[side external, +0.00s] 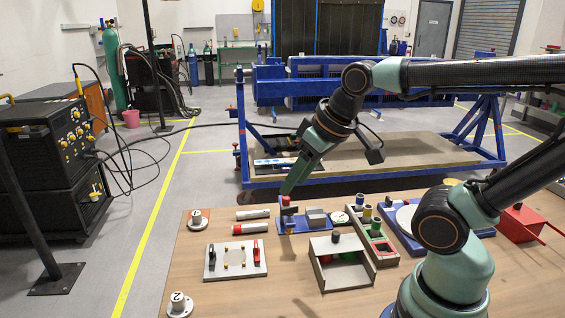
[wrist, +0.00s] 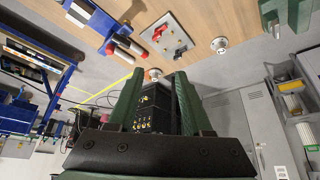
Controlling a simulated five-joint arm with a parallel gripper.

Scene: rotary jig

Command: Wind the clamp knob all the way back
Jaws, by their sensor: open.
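A blue clamp fixture (side external: 292,226) stands on the bench with a grey block (side external: 316,216) on it. A small red part (side external: 286,201), which looks like the clamp knob, tops its left end. My gripper (side external: 287,189) points down just above this red part; I cannot tell whether it touches. In the wrist view, my gripper (wrist: 156,80) shows two green fingers standing apart, with nothing seen between their tips but background. A blue fixture (wrist: 92,14) also shows at the upper left there. The knob is not clearly seen between the fingers.
Two cylinders (side external: 250,229) lie left of the fixture. A white plate (side external: 222,266) with red and black handles is nearer. Numbered pucks (side external: 196,220) stand at the left.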

